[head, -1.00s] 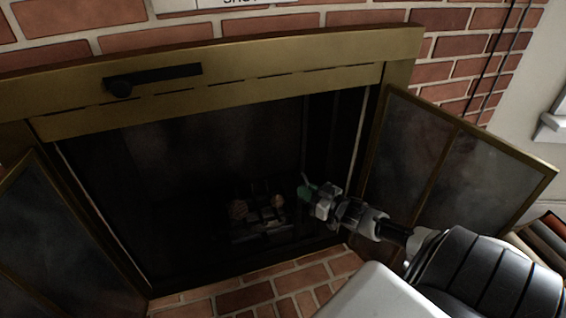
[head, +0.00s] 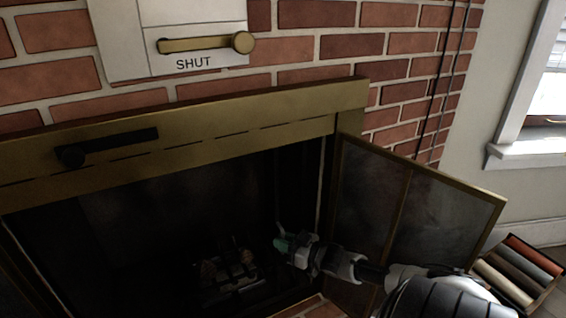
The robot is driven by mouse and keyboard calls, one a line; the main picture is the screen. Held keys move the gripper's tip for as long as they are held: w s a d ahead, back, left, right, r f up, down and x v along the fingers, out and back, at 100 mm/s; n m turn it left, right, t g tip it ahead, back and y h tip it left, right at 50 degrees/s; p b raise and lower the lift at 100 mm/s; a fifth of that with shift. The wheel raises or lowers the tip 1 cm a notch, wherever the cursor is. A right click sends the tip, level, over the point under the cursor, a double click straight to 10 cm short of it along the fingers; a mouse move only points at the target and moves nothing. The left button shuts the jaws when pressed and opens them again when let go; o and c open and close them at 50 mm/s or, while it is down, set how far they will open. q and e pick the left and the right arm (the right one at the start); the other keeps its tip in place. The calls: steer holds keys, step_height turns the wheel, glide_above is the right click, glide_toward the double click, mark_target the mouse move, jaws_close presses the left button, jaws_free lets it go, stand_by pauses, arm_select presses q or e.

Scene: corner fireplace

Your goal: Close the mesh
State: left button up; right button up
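The brass-framed fireplace (head: 230,115) stands in the brick wall with a dark opening. I cannot make out a mesh curtain for sure; the inside is very dark. The right glass door (head: 415,205) is swung open. My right gripper (head: 280,244) reaches into the opening, near its right side. A green patch shows at its tip; I cannot tell whether its fingers are open or shut. My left gripper is not in view.
A black handle (head: 108,147) sits on the brass top frame. Above it is a white plate with a brass lever (head: 205,43) marked SHUT. Logs (head: 225,268) lie inside. A box of coloured rolls (head: 518,270) stands at the right.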

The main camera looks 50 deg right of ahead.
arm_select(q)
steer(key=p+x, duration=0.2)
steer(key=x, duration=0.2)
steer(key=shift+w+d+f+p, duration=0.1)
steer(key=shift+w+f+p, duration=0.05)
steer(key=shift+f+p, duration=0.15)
arm_select(e)
steer(key=s+d, duration=0.2)
steer(key=s, duration=0.8)
steer(key=shift+s, duration=0.3)
